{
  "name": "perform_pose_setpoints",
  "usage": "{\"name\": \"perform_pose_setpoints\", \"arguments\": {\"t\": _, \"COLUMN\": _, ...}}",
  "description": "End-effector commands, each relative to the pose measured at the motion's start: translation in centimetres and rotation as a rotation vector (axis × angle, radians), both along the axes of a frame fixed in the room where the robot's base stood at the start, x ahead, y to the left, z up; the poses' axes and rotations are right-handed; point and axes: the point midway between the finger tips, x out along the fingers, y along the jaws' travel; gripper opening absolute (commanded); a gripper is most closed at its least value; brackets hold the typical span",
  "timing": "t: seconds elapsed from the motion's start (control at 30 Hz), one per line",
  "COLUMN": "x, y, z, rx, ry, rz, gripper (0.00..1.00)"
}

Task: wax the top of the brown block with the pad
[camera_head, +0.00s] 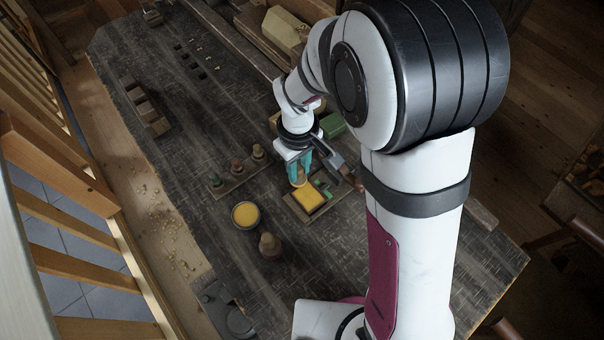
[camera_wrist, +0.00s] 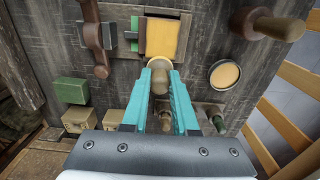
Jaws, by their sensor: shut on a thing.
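My gripper (camera_head: 300,172) has teal fingers pointing down, and they also show in the wrist view (camera_wrist: 161,76). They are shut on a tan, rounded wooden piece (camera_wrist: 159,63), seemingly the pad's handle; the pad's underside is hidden. The brown block (camera_wrist: 142,36) sits on a wooden board, with a yellow-orange layer (camera_wrist: 163,38) over most of its visible top. Brown strips show along its left and far edges in the wrist view. The held piece is at the block's near edge; I cannot tell if it touches. A round tin of yellow wax (camera_head: 245,214) stands to the left.
A turned wooden spool (camera_head: 270,246) stands near the tin. A green block (camera_head: 332,124) is behind the gripper.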

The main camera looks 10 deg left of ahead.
Motion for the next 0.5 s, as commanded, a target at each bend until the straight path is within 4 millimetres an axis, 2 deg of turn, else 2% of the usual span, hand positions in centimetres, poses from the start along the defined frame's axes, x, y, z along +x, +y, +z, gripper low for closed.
{"name": "perform_pose_setpoints", "arguments": {"t": 0.5, "x": 0.0, "y": 0.0, "z": 4.7, "rx": 0.002, "ry": -0.002, "rz": -0.001, "gripper": 0.00}}
